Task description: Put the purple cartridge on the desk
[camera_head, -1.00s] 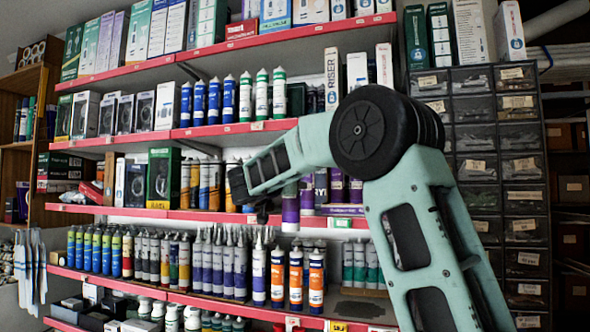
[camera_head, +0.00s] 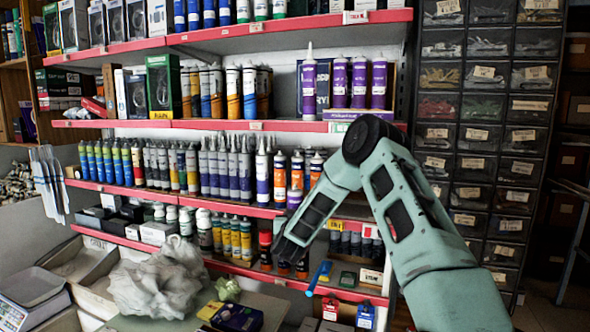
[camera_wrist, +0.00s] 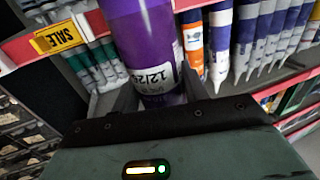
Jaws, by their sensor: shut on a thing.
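My gripper (camera_head: 283,254) is in front of the lower shelves in the head view, pointing down and left. In the wrist view, my gripper (camera_wrist: 154,98) is shut on a purple cartridge (camera_wrist: 140,38) with a white label reading 12/24. In the head view I cannot clearly pick out the held cartridge against the stock and arm. The desk (camera_head: 274,304) is at the bottom, below and left of the gripper. Its near part is cut off by the picture edge.
A crumpled plastic bag (camera_head: 160,281) and a dark box (camera_head: 237,318) take up much of the desk. A scale (camera_head: 32,290) is at far left. Several other purple cartridges (camera_head: 359,82) stand on the upper shelf. Drawers (camera_head: 487,130) rise at right.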

